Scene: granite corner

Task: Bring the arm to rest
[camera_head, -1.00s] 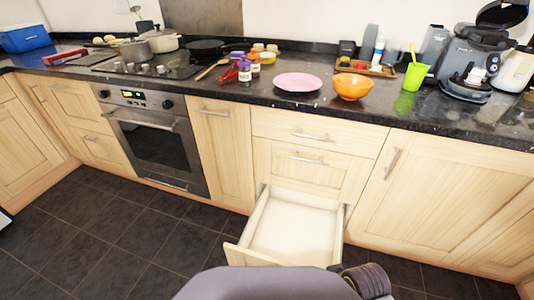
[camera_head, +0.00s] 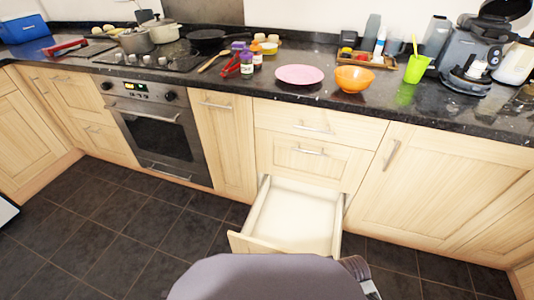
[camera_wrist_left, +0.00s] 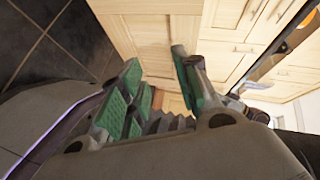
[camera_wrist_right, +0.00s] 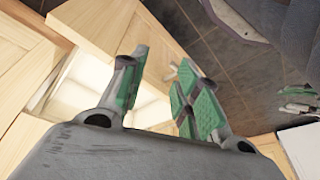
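My left gripper (camera_wrist_left: 156,58) shows in the left wrist view with its green-padded fingers apart and nothing between them. Pale cabinet fronts and dark floor lie beyond it. My right gripper (camera_wrist_right: 163,58) shows in the right wrist view, also with fingers apart and empty. An open drawer (camera_wrist_right: 75,98) lies behind its left finger.
The open, empty-looking drawer (camera_head: 250,243) juts out in front of me. The counter (camera_head: 330,101) holds a pink plate (camera_head: 299,75), an orange bowl (camera_head: 354,79) and a green cup (camera_head: 416,69). The oven (camera_head: 160,133) is shut. Dark floor (camera_head: 100,220) is clear at left.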

